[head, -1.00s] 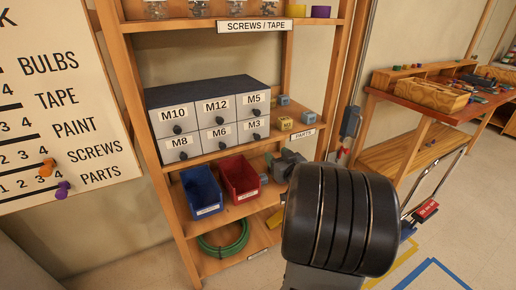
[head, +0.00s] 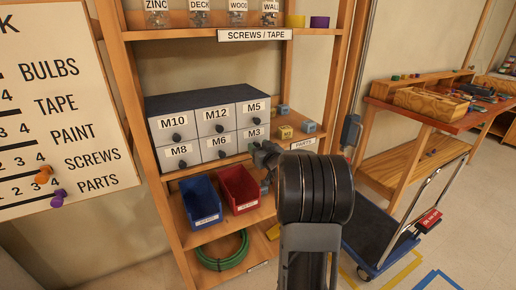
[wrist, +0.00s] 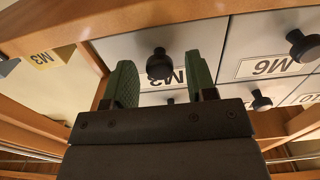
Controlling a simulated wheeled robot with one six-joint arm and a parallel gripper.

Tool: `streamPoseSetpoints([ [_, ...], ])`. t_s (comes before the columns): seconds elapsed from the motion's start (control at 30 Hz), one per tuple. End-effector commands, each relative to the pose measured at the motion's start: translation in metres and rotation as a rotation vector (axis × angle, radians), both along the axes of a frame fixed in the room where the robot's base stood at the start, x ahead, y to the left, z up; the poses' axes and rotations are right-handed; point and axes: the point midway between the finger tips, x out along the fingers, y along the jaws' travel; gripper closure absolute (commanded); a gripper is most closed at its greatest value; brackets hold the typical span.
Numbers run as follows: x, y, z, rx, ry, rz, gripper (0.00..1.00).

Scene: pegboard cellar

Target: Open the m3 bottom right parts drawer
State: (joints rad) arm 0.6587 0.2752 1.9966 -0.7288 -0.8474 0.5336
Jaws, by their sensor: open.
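The M3 drawer (head: 245,143) is the bottom right drawer of the grey parts cabinet and looks closed. In the head view my gripper (head: 262,153) is at its lower front and hides its knob. In the wrist view, which is upside down, the M3 drawer (wrist: 128,50) fills the middle, with its black knob (wrist: 160,64) in line with the gap between my green finger pads (wrist: 160,76). My gripper is open, one pad on each side of that gap. Whether the knob is between the pads or just beyond them I cannot tell.
The M6 drawer (head: 214,154) is directly left and M5 (head: 247,108) above. Blue (head: 201,200) and red bins (head: 238,190) sit on the shelf below. Small blocks (head: 285,132) stand right of the cabinet. A cart (head: 372,235) is on the floor to the right.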

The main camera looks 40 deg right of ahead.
Motion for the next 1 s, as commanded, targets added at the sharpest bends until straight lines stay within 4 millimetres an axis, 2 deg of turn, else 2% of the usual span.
streamPoseSetpoints([
  [0.4,0.005,-0.0005,-0.0001,0.0,0.0,0.0,0.49],
  [0.9,0.0048,-0.0005,0.0,0.0,0.0,0.0,0.97],
  [1.0,0.0048,-0.0005,-0.0001,0.0,0.0,0.0,1.0],
])
